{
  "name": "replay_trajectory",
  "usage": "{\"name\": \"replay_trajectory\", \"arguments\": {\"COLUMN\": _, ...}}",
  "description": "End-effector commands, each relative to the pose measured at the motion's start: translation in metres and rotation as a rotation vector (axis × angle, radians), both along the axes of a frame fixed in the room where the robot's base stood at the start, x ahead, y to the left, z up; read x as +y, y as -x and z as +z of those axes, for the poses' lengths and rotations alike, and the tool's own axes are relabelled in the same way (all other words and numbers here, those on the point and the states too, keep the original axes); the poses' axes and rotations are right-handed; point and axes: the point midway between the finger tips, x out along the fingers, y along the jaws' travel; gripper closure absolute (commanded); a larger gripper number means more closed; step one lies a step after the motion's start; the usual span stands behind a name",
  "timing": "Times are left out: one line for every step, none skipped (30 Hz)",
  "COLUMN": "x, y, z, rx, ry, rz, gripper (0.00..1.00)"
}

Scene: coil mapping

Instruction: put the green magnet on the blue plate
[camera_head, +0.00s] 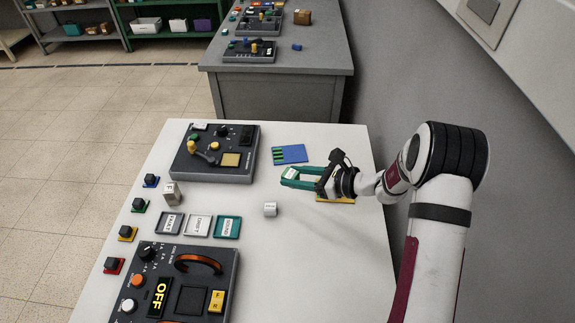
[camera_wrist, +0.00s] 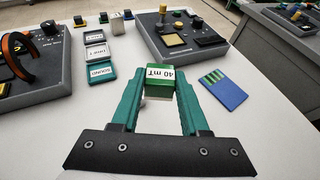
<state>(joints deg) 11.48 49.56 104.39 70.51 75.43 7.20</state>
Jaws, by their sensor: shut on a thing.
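My gripper (camera_wrist: 160,85) is shut on the green magnet (camera_wrist: 160,75), a green block with a white "40 mT" label between the teal fingers. In the head view my gripper (camera_head: 297,178) points left, with the magnet (camera_head: 290,173) at its fingertips, seemingly above the white table. The blue plate (camera_head: 295,153) lies flat on the table just beyond the gripper, with green stripes along its left part. In the wrist view the blue plate (camera_wrist: 231,96) is to the right of the fingers, apart from the magnet.
A yellow plate (camera_head: 347,201) lies partly hidden under my gripper. A grey control panel (camera_head: 237,180) is left of the blue plate. Labelled trays (camera_head: 198,226), a silver block (camera_head: 171,190) and another panel (camera_head: 232,290) are further left and nearer.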

Motion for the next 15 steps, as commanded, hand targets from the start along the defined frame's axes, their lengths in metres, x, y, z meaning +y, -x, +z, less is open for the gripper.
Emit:
{"name": "replay_trajectory", "arguments": {"x": -0.012, "y": -0.02, "z": 0.002, "rx": -0.002, "ry": 0.001, "rz": -0.093, "gripper": 1.0}}
{"name": "replay_trajectory", "arguments": {"x": -0.02, "y": -0.033, "z": 0.004, "rx": -0.001, "ry": 0.0, "rz": -0.162, "gripper": 1.0}}
{"name": "replay_trajectory", "arguments": {"x": -0.034, "y": -0.05, "z": 0.006, "rx": -0.002, "ry": 0.002, "rz": -0.253, "gripper": 1.0}}
{"name": "replay_trajectory", "arguments": {"x": -0.044, "y": -0.062, "z": 0.007, "rx": -0.001, "ry": 0.001, "rz": -0.321, "gripper": 1.0}}
{"name": "replay_trajectory", "arguments": {"x": -0.054, "y": -0.072, "z": 0.008, "rx": 0.0, "ry": 0.002, "rz": -0.385, "gripper": 1.0}}
{"name": "replay_trajectory", "arguments": {"x": -0.068, "y": -0.083, "z": 0.01, "rx": 0.001, "ry": 0.002, "rz": -0.465, "gripper": 1.0}}
{"name": "replay_trajectory", "arguments": {"x": -0.077, "y": -0.091, "z": 0.011, "rx": 0.001, "ry": 0.002, "rz": -0.52, "gripper": 1.0}}
{"name": "replay_trajectory", "arguments": {"x": -0.085, "y": -0.096, "z": 0.011, "rx": 0.001, "ry": 0.002, "rz": -0.566, "gripper": 1.0}}
{"name": "replay_trajectory", "arguments": {"x": -0.095, "y": -0.103, "z": 0.012, "rx": 0.002, "ry": 0.001, "rz": -0.619, "gripper": 1.0}}
{"name": "replay_trajectory", "arguments": {"x": -0.101, "y": -0.106, "z": 0.012, "rx": 0.002, "ry": 0.002, "rz": -0.651, "gripper": 1.0}}
{"name": "replay_trajectory", "arguments": {"x": -0.106, "y": -0.109, "z": 0.013, "rx": 0.001, "ry": 0.001, "rz": -0.678, "gripper": 1.0}}
{"name": "replay_trajectory", "arguments": {"x": -0.111, "y": -0.112, "z": 0.013, "rx": 0.002, "ry": 0.002, "rz": -0.706, "gripper": 1.0}}
{"name": "replay_trajectory", "arguments": {"x": -0.113, "y": -0.113, "z": 0.012, "rx": 0.001, "ry": 0.002, "rz": -0.721, "gripper": 1.0}}
{"name": "replay_trajectory", "arguments": {"x": -0.113, "y": -0.115, "z": 0.011, "rx": 0.001, "ry": 0.001, "rz": -0.731, "gripper": 1.0}}
{"name": "replay_trajectory", "arguments": {"x": -0.109, "y": -0.118, "z": 0.008, "rx": 0.002, "ry": 0.002, "rz": -0.739, "gripper": 1.0}}
